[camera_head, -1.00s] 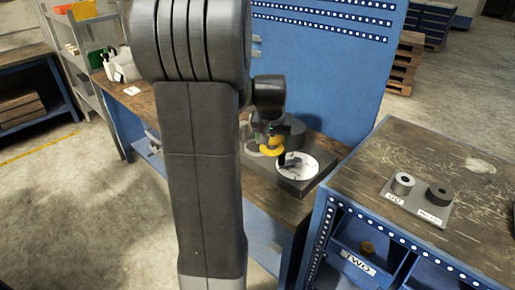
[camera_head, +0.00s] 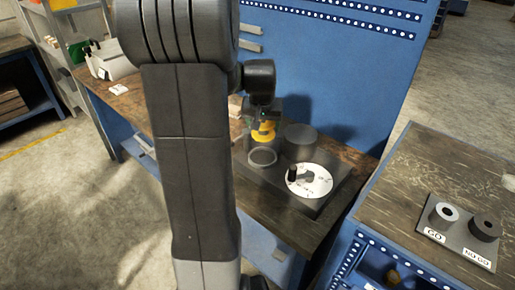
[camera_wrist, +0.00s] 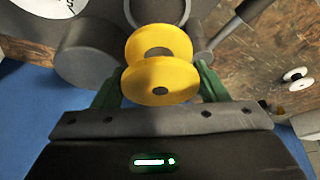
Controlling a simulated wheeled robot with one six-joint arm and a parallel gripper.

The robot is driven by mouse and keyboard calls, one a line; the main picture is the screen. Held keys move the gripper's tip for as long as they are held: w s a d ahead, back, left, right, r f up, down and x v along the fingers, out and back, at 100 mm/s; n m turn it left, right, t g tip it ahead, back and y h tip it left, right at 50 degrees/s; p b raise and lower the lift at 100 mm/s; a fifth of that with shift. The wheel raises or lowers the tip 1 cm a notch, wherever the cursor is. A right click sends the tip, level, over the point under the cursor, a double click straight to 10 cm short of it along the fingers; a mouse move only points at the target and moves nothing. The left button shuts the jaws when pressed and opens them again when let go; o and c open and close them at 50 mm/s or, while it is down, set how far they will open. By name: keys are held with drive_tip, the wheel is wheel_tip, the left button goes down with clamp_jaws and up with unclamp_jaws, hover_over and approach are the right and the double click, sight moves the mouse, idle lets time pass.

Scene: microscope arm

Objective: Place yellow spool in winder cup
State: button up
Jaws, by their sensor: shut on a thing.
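My gripper (camera_head: 262,128) is shut on the yellow spool (camera_head: 264,137), which shows clearly between the green fingers (camera_wrist: 160,88) in the wrist view. The spool (camera_wrist: 158,45) has two wide flanges and a dark centre. The winder is a dark base plate (camera_head: 288,203) with a round grey cup (camera_head: 262,163), a dark cylinder (camera_head: 300,138) and a white dial (camera_head: 318,185) with a black crank. In the head view the held spool appears just above the cup in the picture. In the wrist view the cup rim (camera_wrist: 130,12) shows partly behind the spool. Their height gap is unclear.
The dark cylinder also shows left of the spool in the wrist view (camera_wrist: 82,50). A small white reel-like object (camera_wrist: 297,77) lies on the bench at right. A blue pegboard (camera_head: 350,70) rises behind. The right-hand bench holds a gauge block (camera_head: 455,238).

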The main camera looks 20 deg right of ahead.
sight(262, 134)
wheel_tip(262, 134, down, 10)
drive_tip(key=shift+r+p, duration=0.1)
drive_tip(key=shift+p, duration=0.3)
drive_tip(key=o, duration=1)
drive_tip(key=shift+s+r, duration=0.1)
drive_tip(key=shift+r, duration=0.45)
drive_tip(key=v, duration=1.1)
drive_tip(key=shift+s+b, duration=0.1)
drive_tip(key=shift+b, duration=0.25)
